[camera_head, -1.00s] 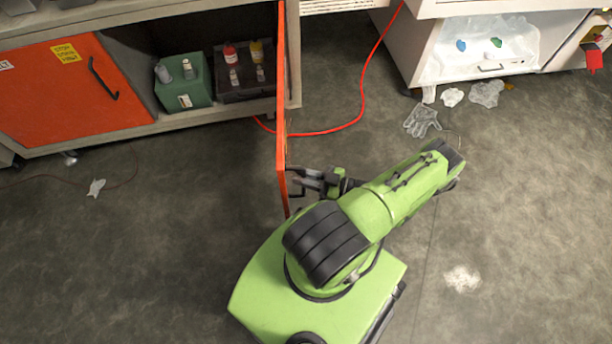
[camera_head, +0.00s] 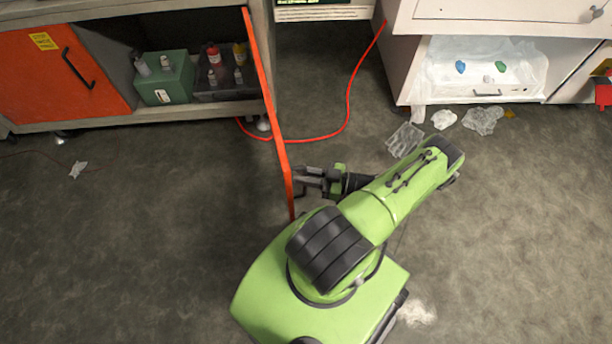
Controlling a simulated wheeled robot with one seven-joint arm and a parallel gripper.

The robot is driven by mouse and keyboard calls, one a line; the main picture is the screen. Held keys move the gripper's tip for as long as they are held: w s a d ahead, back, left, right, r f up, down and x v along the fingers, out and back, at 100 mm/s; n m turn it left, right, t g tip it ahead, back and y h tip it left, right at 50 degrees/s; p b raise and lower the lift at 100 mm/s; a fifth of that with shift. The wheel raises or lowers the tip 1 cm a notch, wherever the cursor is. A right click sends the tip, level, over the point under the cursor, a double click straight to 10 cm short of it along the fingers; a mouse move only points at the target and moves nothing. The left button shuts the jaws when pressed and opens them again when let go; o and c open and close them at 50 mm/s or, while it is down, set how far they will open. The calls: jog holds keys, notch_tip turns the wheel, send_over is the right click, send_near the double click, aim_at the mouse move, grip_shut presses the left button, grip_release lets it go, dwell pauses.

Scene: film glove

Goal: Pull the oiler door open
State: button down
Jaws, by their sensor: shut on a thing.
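The orange oiler door (camera_head: 268,110) stands wide open, swung out from the right end of the cabinet's open bay. I see it nearly edge-on as a thin, slanted strip. My gripper (camera_head: 303,180) is at the right side of the door, near its outer end. It is shut on the door's handle, which is mostly hidden by the fingers. My green arm reaches to it from the right.
The open bay holds a green box (camera_head: 165,79) and a dark crate (camera_head: 228,88) with bottles. Another orange door (camera_head: 45,85) at left is closed. A red cable (camera_head: 347,105) crosses the floor behind the open door. A clear glove (camera_head: 405,139) and crumpled film lie at right.

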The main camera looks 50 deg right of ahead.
jog(key=shift+s+d+f, duration=0.1)
dwell(0.3)
jog(key=c, duration=1.2)
grip_release()
jog(key=b+v, duration=0.2)
jog(key=v, duration=1.3)
jog(key=shift+s+d, duration=0.2)
jog(key=shift+s, duration=0.1)
